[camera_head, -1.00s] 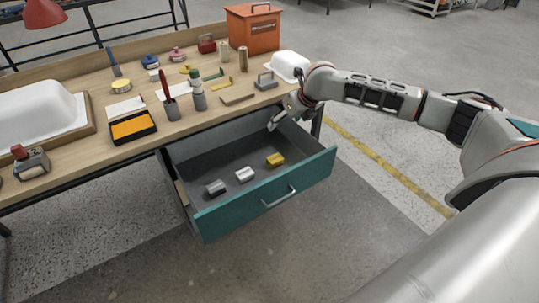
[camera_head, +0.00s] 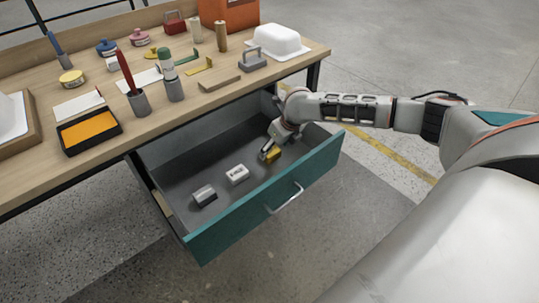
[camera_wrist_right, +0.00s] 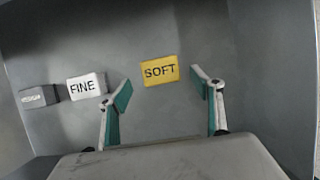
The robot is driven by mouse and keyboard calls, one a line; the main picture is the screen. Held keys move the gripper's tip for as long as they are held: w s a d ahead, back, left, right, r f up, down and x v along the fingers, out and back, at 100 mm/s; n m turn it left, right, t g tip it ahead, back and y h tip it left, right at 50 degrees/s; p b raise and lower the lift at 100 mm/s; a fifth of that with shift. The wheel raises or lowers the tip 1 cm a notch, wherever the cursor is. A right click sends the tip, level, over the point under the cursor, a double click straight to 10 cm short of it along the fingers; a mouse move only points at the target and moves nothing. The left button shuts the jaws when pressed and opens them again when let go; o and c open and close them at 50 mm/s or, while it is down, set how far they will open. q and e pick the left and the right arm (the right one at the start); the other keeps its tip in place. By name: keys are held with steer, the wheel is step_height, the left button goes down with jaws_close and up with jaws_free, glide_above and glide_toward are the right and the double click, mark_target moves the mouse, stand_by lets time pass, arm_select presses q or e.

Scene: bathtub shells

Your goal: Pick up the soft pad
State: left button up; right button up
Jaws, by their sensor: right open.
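The soft pad (camera_wrist_right: 160,71) is a yellow block marked "SOFT", lying on the drawer floor. In the head view the soft pad (camera_head: 271,155) is partly covered by my right gripper (camera_head: 266,148), which reaches down into the open drawer. In the right wrist view my right gripper (camera_wrist_right: 165,88) is open and empty. Its fingertips stand left and right of the pad, with a gap on both sides. The pad lies slightly beyond the tips, and contact does not show. My left gripper is not in view.
A white pad marked "FINE" (camera_wrist_right: 87,87) and a grey pad (camera_wrist_right: 38,97) lie left of the soft pad. The teal drawer front (camera_head: 270,200) and the drawer's side walls surround them. The wooden bench (camera_head: 190,108) overhangs the back and carries tools, a soap-like white shell (camera_head: 277,41) and tins.

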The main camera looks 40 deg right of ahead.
mark_target(272, 152)
steer(key=b+x, duration=0.1)
steer(key=x, duration=0.2)
steer(key=shift+s+f, duration=0.1)
steer(key=shift+f, duration=0.1)
steer(key=shift+w+f, duration=0.4)
steer(key=shift+f, duration=0.1)
steer(key=shift+r, duration=0.25)
steer(key=c, duration=1.1)
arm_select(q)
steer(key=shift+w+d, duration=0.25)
arm_select(e)
steer(key=shift+c, duration=0.4)
